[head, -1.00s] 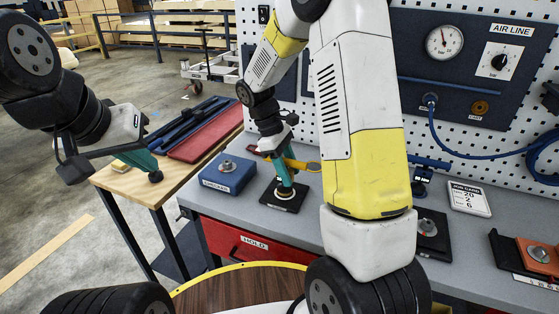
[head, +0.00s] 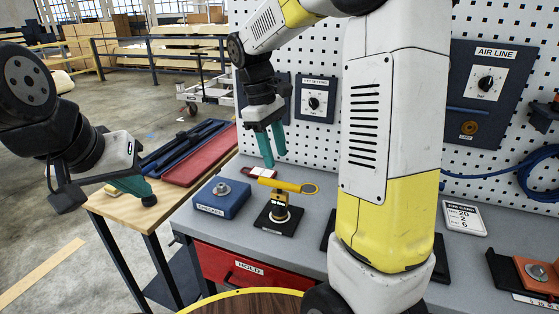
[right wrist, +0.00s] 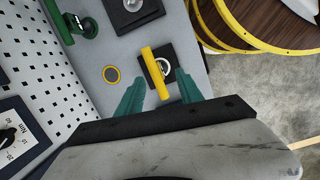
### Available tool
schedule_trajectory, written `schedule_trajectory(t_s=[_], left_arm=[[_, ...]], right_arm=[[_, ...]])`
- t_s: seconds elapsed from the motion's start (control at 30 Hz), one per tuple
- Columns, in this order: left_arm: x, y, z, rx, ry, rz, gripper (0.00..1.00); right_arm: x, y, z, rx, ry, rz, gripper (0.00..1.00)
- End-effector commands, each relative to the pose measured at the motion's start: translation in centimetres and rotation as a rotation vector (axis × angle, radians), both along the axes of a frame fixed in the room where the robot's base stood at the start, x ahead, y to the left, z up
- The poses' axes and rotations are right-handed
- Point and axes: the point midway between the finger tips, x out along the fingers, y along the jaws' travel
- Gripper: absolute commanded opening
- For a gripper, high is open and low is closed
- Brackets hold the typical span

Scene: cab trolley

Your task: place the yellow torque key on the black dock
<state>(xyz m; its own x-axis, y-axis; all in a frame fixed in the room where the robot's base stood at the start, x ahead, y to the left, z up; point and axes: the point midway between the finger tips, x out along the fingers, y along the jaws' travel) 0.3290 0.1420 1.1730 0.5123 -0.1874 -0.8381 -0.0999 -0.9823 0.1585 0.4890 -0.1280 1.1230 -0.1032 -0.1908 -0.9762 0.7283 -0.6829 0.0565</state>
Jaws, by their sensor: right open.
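In the right wrist view the key's handle (right wrist: 155,73) lies beyond the open green fingers, over the dock (right wrist: 172,55). My left gripper (head: 140,190) hangs over the wooden table at left; its opening is unclear.
A blue box (head: 222,199) sits left of the dock. A red tray (head: 200,160) lies on the wooden table (head: 115,205). The pegboard rises behind the bench. My right arm hides part of the bench to the right. An orange block (head: 546,275) stands at far right.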

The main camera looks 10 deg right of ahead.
Motion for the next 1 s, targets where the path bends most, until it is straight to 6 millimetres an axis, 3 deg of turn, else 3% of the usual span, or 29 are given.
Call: schedule_trajectory(t_s=[0.03,0.2,0.5,0.7,1.0], left_arm=[[0.0,0.0,0.0,0.0,0.0,0.0,0.0],[0.0,0.0,0.0,0.0,0.0,0.0,0.0],[0.0,0.0,0.0,0.0,0.0,0.0,0.0],[0.0,0.0,0.0,0.0,0.0,0.0,0.0],[0.0,0.0,0.0,0.0,0.0,0.0,0.0]], right_arm=[[-1.7,-0.6,1.4,0.04,-0.063,-0.058,0.43],[-6.7,-1.4,3.9,0.184,-0.248,-0.264,0.43],[-14.0,-1.6,5.2,0.44,-0.525,-0.599,0.43],[-15.8,-1.5,5.0,0.528,-0.606,-0.705,0.43],[-16.0,-1.4,4.9,0.538,-0.613,-0.72,0.43]])
